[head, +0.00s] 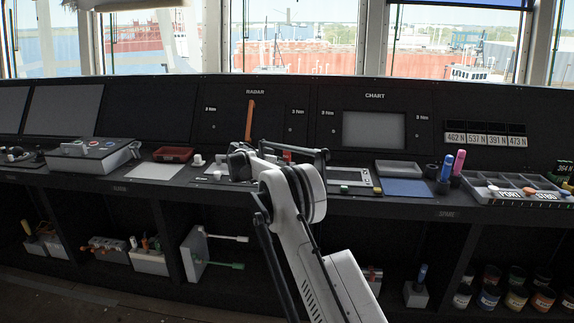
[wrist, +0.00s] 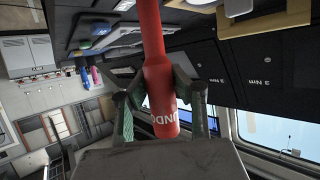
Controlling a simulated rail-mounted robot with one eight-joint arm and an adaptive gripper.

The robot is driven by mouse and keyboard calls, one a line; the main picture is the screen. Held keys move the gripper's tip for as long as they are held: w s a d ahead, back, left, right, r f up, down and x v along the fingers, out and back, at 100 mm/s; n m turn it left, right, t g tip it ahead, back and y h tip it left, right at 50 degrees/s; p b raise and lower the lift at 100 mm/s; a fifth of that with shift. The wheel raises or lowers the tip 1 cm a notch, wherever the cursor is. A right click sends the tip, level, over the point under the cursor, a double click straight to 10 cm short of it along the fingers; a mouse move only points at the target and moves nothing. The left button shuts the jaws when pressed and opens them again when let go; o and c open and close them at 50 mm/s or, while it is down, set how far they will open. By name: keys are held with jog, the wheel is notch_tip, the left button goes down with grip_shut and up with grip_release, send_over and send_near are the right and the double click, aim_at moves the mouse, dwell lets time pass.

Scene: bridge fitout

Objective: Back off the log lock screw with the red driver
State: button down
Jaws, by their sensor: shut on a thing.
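In the wrist view my gripper (wrist: 160,88) is shut on the red driver (wrist: 157,75), with a finger on either side of its handle. White lettering, partly hidden, reads "UNDO" on the handle. The driver runs up out of the top of the wrist view, so its far end is not seen. In the head view my arm reaches over the console worktop and hides much of the gripper area. I cannot make out the log lock screw in either view.
An orange upright piece (head: 250,120) stands out before the RADAR panel. A grey control box (head: 92,152), red tray (head: 173,154), blue pad (head: 404,187) and pink marker (head: 459,162) are on the worktop. Open shelves with cans (head: 489,297) lie below.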

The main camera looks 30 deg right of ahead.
aim_at(285, 149)
jog(key=shift+r, duration=0.1)
dwell(0.3)
jog(key=shift+r+p, duration=1.1)
jog(key=shift+r, duration=1.85)
